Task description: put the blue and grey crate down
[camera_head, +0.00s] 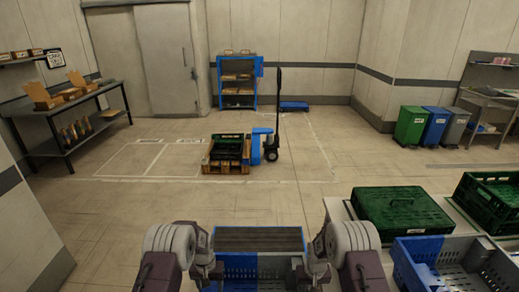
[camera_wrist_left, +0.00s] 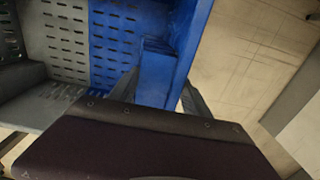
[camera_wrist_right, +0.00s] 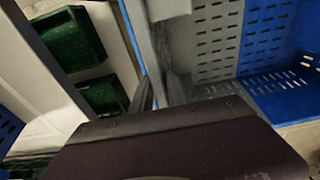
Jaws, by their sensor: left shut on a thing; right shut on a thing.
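The blue and grey crate (camera_head: 258,270) is at the bottom centre of the head view, right in front of me, its lower part cut off by the frame. My left gripper (camera_head: 213,270) is shut on its left side; the left wrist view shows the fingers on a blue wall (camera_wrist_left: 188,45). My right gripper (camera_head: 312,270) is shut on its right side; the right wrist view shows the fingers on a grey wall (camera_wrist_right: 205,50). The slotted inside that shows looks empty. The crate's underside is hidden.
A second blue and grey crate (camera_head: 420,255) and green crates (camera_head: 403,211) stand close on the right. Ahead, a wooden pallet (camera_head: 226,167) with a dark crate sits by a blue pallet jack (camera_head: 262,146). Floor between is clear. A table (camera_head: 66,125) stands left.

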